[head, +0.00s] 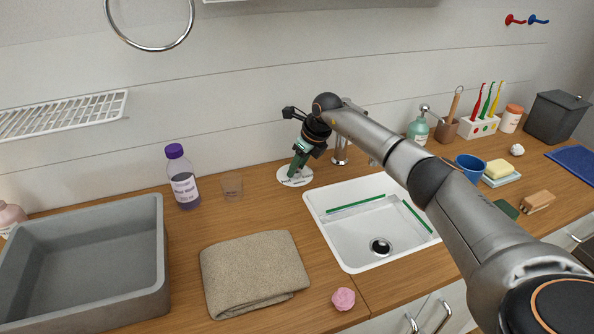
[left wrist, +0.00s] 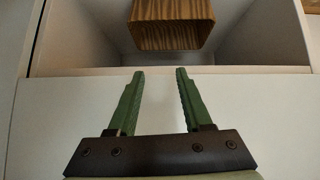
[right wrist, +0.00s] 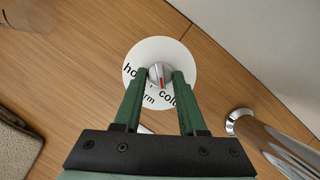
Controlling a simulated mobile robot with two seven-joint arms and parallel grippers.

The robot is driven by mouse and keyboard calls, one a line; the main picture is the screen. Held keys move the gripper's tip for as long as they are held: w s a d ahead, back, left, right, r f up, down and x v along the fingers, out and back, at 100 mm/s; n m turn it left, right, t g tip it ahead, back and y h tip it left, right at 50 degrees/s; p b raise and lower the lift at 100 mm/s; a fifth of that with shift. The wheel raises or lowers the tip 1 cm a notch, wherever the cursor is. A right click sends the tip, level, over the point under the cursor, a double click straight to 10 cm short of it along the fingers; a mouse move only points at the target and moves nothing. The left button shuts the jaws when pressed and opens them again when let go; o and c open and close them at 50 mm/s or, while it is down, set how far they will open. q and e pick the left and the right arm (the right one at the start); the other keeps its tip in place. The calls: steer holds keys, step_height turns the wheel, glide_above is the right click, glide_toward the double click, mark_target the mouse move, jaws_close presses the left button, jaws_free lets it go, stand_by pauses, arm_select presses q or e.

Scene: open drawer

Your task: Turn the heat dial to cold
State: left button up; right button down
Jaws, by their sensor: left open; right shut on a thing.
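The heat dial is a round white plate (right wrist: 181,55) on the wooden counter, printed "hot", "warm" and "cold", with part of the lettering hidden by my fingers. Its silver knob (right wrist: 157,73) carries a red mark that points down in the right wrist view, roughly between "warm" and "cold". My right gripper (right wrist: 156,77) is shut on the knob from above, a finger on each side. In the head view the right gripper (head: 297,174) reaches down onto the dial plate (head: 286,181) beside the sink. My left gripper (left wrist: 158,75) is open and empty; it shows only in the left wrist view.
The faucet (head: 340,150) stands just right of the dial, by the white sink (head: 340,240). A glass (head: 232,187) and a purple-capped bottle (head: 184,180) stand to its left. A folded towel (head: 254,270) lies in front. A wooden box (left wrist: 172,22) is ahead of my left gripper.

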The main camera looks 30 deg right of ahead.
steer(key=shift+d+n+y+b, duration=0.1)
steer(key=shift+n+y+b, duration=0.3)
steer(key=shift+n+b, duration=0.55)
steer(key=shift+n+g, duration=0.3)
steer(key=shift+n, duration=0.25)
steer(key=shift+c, duration=2.4)
jaws_free()
steer(key=p+v, duration=0.1)
steer(key=v, duration=1.1)
steer(key=shift+d+r, duration=0.2)
steer(key=shift+r, duration=0.05)
